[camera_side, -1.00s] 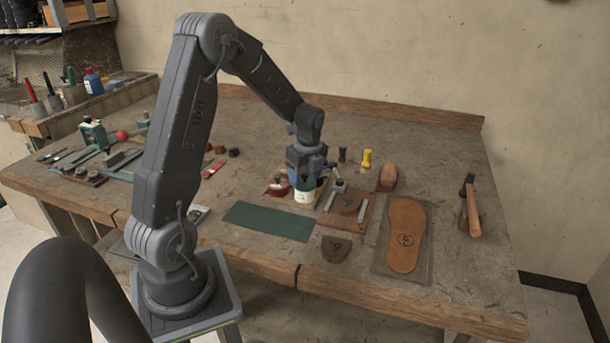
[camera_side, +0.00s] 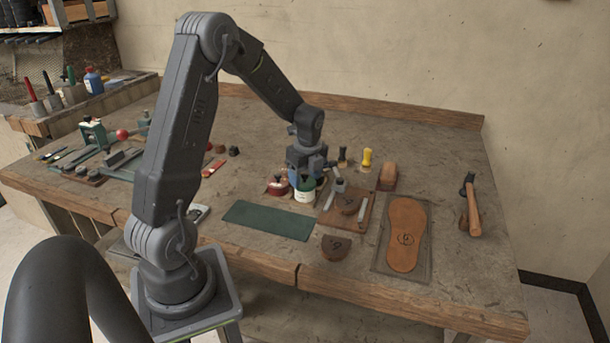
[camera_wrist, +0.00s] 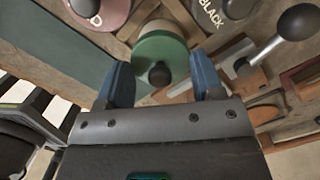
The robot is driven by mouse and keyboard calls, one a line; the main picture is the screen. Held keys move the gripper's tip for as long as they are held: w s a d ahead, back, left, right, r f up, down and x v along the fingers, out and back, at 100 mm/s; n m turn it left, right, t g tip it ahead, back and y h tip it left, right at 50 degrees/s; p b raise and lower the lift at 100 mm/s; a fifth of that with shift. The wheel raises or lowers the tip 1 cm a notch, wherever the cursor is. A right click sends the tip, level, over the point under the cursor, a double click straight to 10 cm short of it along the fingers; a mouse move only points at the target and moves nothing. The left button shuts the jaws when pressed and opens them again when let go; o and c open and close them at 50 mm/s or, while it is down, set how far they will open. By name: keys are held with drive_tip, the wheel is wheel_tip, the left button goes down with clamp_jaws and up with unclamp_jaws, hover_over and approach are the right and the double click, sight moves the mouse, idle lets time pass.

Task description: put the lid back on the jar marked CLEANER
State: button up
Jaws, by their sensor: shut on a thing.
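A cream jar (camera_side: 304,196) with a small green marking stands near the middle of the bench; its lettering is too small to read. A round green lid (camera_wrist: 152,50) with a dark knob (camera_wrist: 160,74) is over its mouth. Part of the cream jar side (camera_wrist: 158,18) shows beyond the lid in the wrist view. My gripper (camera_side: 304,184) is directly above the jar, pointing down, and is shut on the green lid. Its blue fingers (camera_wrist: 162,82) are either side of the knob. I cannot tell whether the lid is fully seated on the rim.
A red jar (camera_side: 279,187) stands close on the left. A jar marked BLACK (camera_wrist: 208,12) stands close behind. A green mat (camera_side: 268,221) lies flat in front.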

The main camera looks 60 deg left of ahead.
drive_tip(key=o, duration=1.1)
drive_tip(key=shift+o, duration=0.2)
drive_tip(key=shift+r, duration=3.55)
drive_tip(key=shift+c, duration=0.2)
clamp_jaws()
drive_tip(key=shift+f, duration=0.25)
drive_tip(key=shift+f, duration=1.45)
